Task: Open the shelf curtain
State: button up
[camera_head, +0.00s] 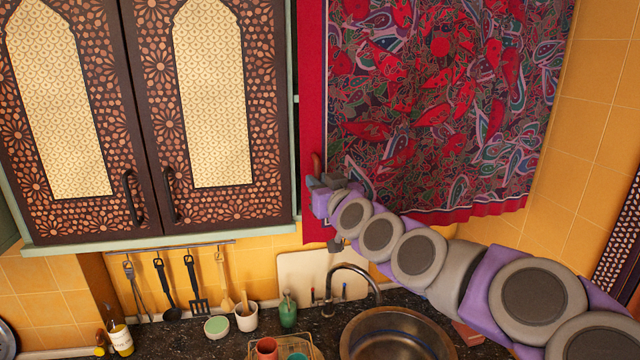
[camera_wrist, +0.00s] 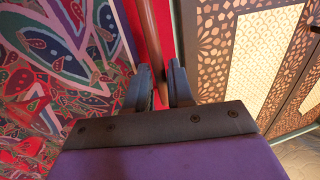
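The shelf curtain (camera_head: 430,100), a red and dark paisley cloth with a plain red border, hangs at the upper right in the head view, spread across the shelf front. It also shows at the left in the wrist view (camera_wrist: 50,60). My gripper (camera_head: 318,183) is at the curtain's lower left edge, by the red border. In the wrist view my gripper's two fingers (camera_wrist: 161,80) are apart. A brown rod-like piece (camera_wrist: 149,35) passes between them, with red cloth beside it. I cannot tell whether either finger touches it. My arm hides part of the curtain's lower edge.
A closed carved cabinet (camera_head: 150,120) stands left of the curtain. Below are hanging utensils (camera_head: 190,285), a faucet (camera_head: 350,275), a round sink (camera_head: 395,335), and cups and jars on the dark counter. A tiled wall (camera_head: 590,120) bounds the right.

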grip_shut()
jog(key=shift+d, duration=0.1)
dwell(0.3)
